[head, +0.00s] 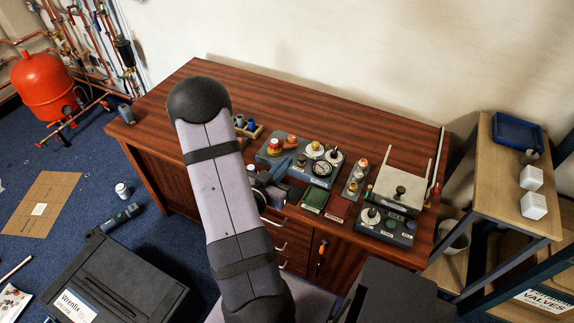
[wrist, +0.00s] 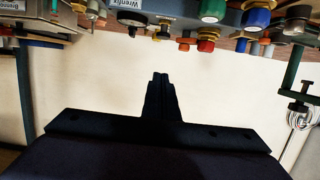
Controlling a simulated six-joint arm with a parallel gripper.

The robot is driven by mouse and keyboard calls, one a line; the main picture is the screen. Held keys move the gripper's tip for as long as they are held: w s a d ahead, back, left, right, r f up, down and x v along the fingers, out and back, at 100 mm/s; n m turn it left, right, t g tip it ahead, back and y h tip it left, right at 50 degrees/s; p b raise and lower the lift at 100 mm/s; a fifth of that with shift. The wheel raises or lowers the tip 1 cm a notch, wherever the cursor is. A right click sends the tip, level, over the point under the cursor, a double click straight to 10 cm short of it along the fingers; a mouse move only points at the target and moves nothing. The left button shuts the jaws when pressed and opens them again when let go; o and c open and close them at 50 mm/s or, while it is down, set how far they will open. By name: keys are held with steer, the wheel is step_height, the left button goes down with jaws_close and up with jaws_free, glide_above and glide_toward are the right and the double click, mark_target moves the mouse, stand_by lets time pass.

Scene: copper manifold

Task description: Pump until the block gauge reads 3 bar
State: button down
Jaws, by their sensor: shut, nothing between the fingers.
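The block (head: 298,160) is a grey-blue unit on the wooden bench, with red and white knobs on top.
A green tray (head: 315,199) and a red tray (head: 336,209) lie in front of the block. A control box (head: 386,226) and a metal plate unit (head: 402,187) stand to the right. The bench's back left is clear. A wooden shelf (head: 510,190) stands beyond the right edge.

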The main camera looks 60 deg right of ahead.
steer(key=shift+r+b+x, duration=0.25)
steer(key=shift+b+x, duration=0.7)
steer(key=shift+b, duration=1.15)
steer(key=p, duration=0.2)
glide_above(300, 160)
steer(key=v, duration=0.2)
step_height(300, 160, down, 3)
steer(key=shift+w+d+f, duration=0.1)
steer(key=shift+d+f, duration=0.2)
steer(key=shift+f, duration=1.6)
steer(key=shift+a+f+b, duration=0.1)
steer(key=shift+f+b, duration=0.95)
steer(key=shift+b, duration=0.15)
